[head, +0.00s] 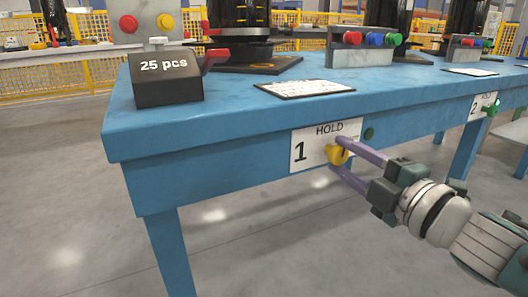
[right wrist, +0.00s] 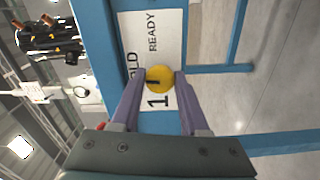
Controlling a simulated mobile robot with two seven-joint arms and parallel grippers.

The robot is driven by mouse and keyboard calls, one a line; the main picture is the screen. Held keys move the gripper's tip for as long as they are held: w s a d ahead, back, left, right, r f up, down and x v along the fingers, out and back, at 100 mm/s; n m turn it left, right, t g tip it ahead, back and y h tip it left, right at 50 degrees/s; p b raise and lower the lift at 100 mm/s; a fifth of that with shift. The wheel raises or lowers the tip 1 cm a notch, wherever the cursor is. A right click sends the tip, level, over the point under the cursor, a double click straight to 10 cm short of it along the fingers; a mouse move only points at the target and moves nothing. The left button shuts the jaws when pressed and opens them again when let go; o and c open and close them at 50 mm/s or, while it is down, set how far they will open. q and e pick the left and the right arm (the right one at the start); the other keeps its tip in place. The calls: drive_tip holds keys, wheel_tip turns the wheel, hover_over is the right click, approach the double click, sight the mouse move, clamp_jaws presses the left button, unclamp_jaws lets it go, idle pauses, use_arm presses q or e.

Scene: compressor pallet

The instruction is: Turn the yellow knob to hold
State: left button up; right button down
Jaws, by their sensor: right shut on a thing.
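The yellow knob (head: 337,154) sits on a white sign (head: 308,153) on the front edge of the blue table, with "HOLD" above it and a "1" to its left. My right gripper (head: 345,157) is shut on the knob, with one purple finger on each side. In the right wrist view the knob (right wrist: 160,79) lies between the fingertips (right wrist: 158,82). Its dark mark runs across the left half, toward the side with the partly covered "HOLD"; "READY" stands above it in that view. My left gripper is not in view.
The blue table (head: 220,125) carries a black "25 pcs" block (head: 168,80), a paper sheet (head: 303,88) and a grey button box (head: 362,52). A green knob (head: 491,108) is on sign 2 at right. Open floor lies below.

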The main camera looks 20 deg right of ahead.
drive_tip(key=shift+n, duration=1)
drive_tip(key=shift+c, duration=2.2)
unclamp_jaws()
drive_tip(key=shift+s, duration=0.1)
drive_tip(key=shift+s, duration=0.35)
drive_tip(key=s+p, duration=0.2)
drive_tip(key=s, duration=0.7)
drive_tip(key=shift+d, duration=0.4)
